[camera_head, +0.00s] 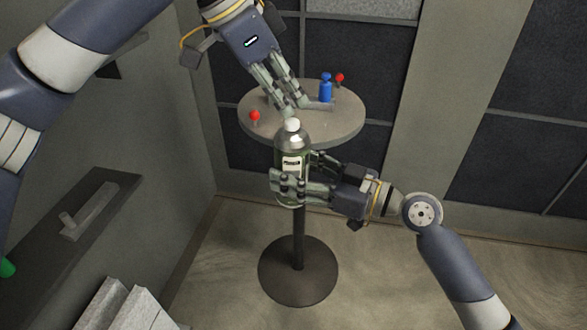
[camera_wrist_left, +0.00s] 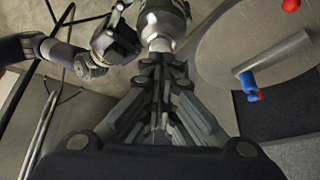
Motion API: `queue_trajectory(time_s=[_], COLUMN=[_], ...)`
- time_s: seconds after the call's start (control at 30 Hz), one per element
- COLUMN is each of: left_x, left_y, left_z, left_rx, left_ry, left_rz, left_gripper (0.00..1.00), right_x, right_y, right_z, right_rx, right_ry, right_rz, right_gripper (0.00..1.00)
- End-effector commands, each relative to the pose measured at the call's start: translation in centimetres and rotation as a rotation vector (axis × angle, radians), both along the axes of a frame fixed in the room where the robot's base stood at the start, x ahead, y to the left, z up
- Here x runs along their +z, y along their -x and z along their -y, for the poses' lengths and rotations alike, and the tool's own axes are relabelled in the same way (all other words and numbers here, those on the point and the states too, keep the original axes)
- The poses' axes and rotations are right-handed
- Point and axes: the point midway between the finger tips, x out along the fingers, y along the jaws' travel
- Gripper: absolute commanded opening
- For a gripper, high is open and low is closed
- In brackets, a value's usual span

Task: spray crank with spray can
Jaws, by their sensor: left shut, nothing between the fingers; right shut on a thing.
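The spray can (camera_head: 291,140), a dark bottle with a white cap and pale label, is upright in my right gripper (camera_head: 283,184), which is shut around its lower part. It also shows in the left wrist view (camera_wrist_left: 165,18). My left gripper (camera_head: 297,108) is shut and empty, its fingertips just above the can's cap; I cannot tell whether they touch it. The crank, a grey bar (camera_head: 321,105) with a blue handle (camera_head: 326,88), is on the round table behind the can. In the left wrist view the bar (camera_wrist_left: 275,55) and handle (camera_wrist_left: 248,84) are at the right.
The round grey table (camera_head: 346,124) stands on a pole with a dark disc base (camera_head: 298,285). Red knobs stand on it at left (camera_head: 254,116) and back right (camera_head: 339,77). A dark wall panel (camera_head: 120,195) with a grey handle is at the left. The floor at the right is partly clear.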

Motion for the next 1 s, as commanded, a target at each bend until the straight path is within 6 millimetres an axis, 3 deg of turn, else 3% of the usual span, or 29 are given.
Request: queue_trajectory(time_s=[0.43,1.0], left_x=[-0.1,-1.8], left_y=[0.0,0.0], left_z=[0.0,0.0], left_rx=[0.0,0.0], left_ry=[0.0,-0.001], left_rz=[0.0,-0.002], left_gripper=[0.0,0.0], right_x=[0.2,0.2], right_y=[0.0,0.0], right_z=[0.0,0.0], right_rx=[-0.001,-0.001], right_ry=[-0.002,-0.003], right_rz=[0.002,0.003], right_gripper=[0.25,0.25])
